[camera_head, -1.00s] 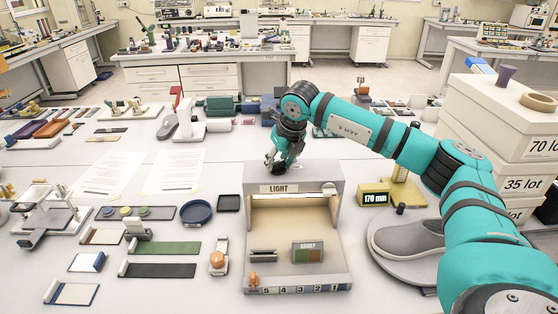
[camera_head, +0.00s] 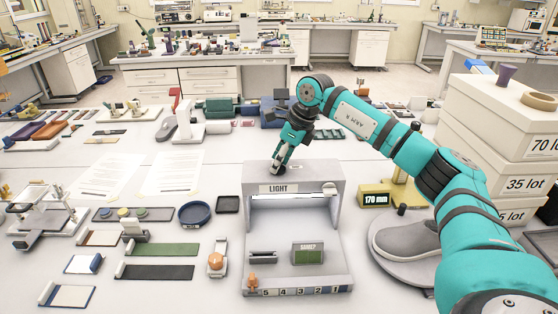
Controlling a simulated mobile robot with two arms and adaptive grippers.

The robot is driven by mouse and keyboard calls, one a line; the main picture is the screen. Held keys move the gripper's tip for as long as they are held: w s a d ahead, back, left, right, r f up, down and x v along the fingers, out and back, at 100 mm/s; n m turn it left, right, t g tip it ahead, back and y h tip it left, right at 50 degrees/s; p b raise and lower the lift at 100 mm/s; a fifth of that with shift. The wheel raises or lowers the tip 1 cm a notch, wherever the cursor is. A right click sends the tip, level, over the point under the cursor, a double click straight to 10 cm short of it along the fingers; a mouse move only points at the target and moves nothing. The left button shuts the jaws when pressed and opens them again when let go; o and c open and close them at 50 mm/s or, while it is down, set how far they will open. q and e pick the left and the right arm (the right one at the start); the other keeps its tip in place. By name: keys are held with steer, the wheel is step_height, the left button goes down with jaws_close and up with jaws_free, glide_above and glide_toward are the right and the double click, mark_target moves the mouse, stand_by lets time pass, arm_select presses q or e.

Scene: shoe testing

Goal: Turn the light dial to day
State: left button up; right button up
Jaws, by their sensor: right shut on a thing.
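The light box (camera_head: 336,205) stands on the table in the middle of the view, with a LIGHT label (camera_head: 279,188) on its upper front edge. Its inside is lit a cool white, and a small green card (camera_head: 307,254) stands in it. My right gripper (camera_head: 279,168) points down at the top of the box, shut on the light dial, which is mostly hidden under the fingers. The dial's markings are too small to read. My left gripper is not in view.
A grey shoe (camera_head: 408,238) on a round plate and a yellow 170 mm display (camera_head: 375,196) stand right of the box. Stacked lot boxes (camera_head: 490,120) rise at the far right. A blue round dish (camera_head: 194,213) and several sample strips lie to the left.

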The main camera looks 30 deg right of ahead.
steer(key=shift+w+d+r+n+g+y+p, duration=0.1)
steer(key=shift+n+g+y+p, duration=0.3)
steer(key=shift+n, duration=1.6)
steer(key=o, duration=1.2)
steer(key=shift+c, duration=0.2)
steer(key=v, duration=1.2)
steer(key=shift+w+d, duration=0.1)
steer(key=shift+w, duration=0.05)
